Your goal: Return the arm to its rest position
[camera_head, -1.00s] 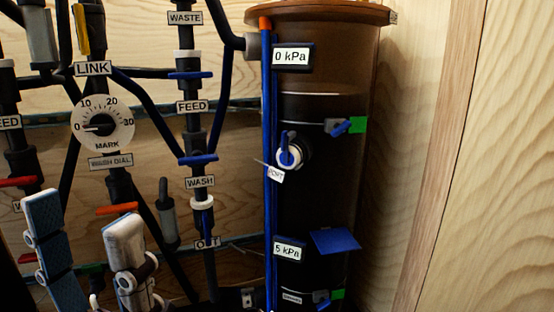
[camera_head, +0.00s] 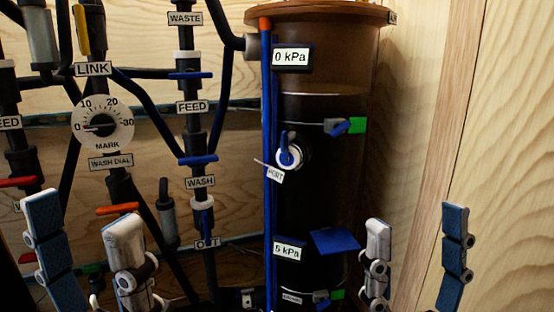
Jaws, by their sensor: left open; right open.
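My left gripper (camera_head: 84,228) stands at the lower left, fingers pointing up and spread apart, with nothing between them. It is in front of the pipework and hides part of it. My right gripper (camera_head: 417,235) stands at the lower right, also with fingers up, spread and empty. It is to the right of the dark filter tank (camera_head: 325,190), in front of the wooden wall. The arms below both grippers are out of view.
The tank has a brown lid (camera_head: 320,13), a blue port valve (camera_head: 288,152) and a blue flap (camera_head: 335,242). Pipes with blue handles (camera_head: 198,160) and a wash dial (camera_head: 102,123) are on the left. A plain wooden wall (camera_head: 500,130) is on the right.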

